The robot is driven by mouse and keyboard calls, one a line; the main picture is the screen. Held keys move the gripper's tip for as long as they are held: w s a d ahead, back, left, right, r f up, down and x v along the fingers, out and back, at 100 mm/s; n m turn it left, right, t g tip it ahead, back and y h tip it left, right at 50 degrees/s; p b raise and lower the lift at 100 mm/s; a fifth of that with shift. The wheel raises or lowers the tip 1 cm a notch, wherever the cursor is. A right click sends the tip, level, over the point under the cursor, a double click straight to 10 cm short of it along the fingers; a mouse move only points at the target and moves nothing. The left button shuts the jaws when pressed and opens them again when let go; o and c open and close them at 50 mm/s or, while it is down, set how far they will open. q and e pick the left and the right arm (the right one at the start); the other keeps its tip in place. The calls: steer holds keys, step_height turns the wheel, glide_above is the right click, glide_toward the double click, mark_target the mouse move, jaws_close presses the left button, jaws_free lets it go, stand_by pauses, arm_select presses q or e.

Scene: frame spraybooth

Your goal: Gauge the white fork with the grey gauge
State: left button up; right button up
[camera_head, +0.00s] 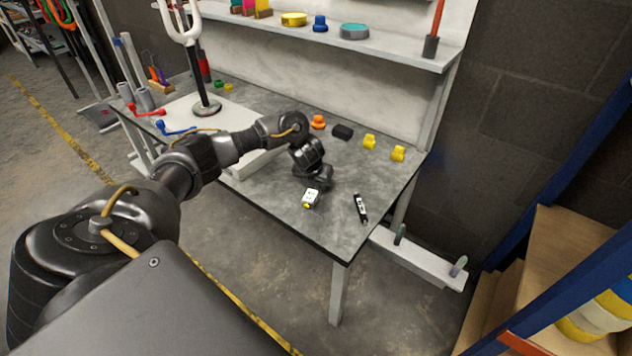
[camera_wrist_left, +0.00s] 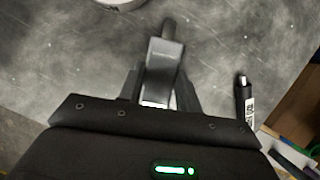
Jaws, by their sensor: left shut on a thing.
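The white fork (camera_head: 184,37) stands upright, prongs up, on a dark post with a round base (camera_head: 207,108) at the back left of the table. My left gripper (camera_head: 313,183) is low over the front middle of the table, well to the right of the fork and apart from it. In the left wrist view its fingers (camera_wrist_left: 160,92) are shut on the grey gauge (camera_wrist_left: 163,60), which points away from the palm. A small white block with a yellow end (camera_head: 311,197) shows at the gripper; I cannot tell whether it is part of the gauge. My right gripper is out of view.
A black pen-like item (camera_head: 361,208) lies right of the gripper. Orange (camera_head: 318,121) and yellow (camera_head: 369,141) knobs and a black block (camera_head: 342,132) stand behind it. Red (camera_head: 146,111) and blue (camera_head: 175,129) handles are at the left. A shelf (camera_head: 380,50) overhangs the back.

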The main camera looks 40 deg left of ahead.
arm_select(q)
steer(key=shift+f, duration=0.15)
steer(key=o, duration=1.1)
steer(key=shift+o, duration=0.2)
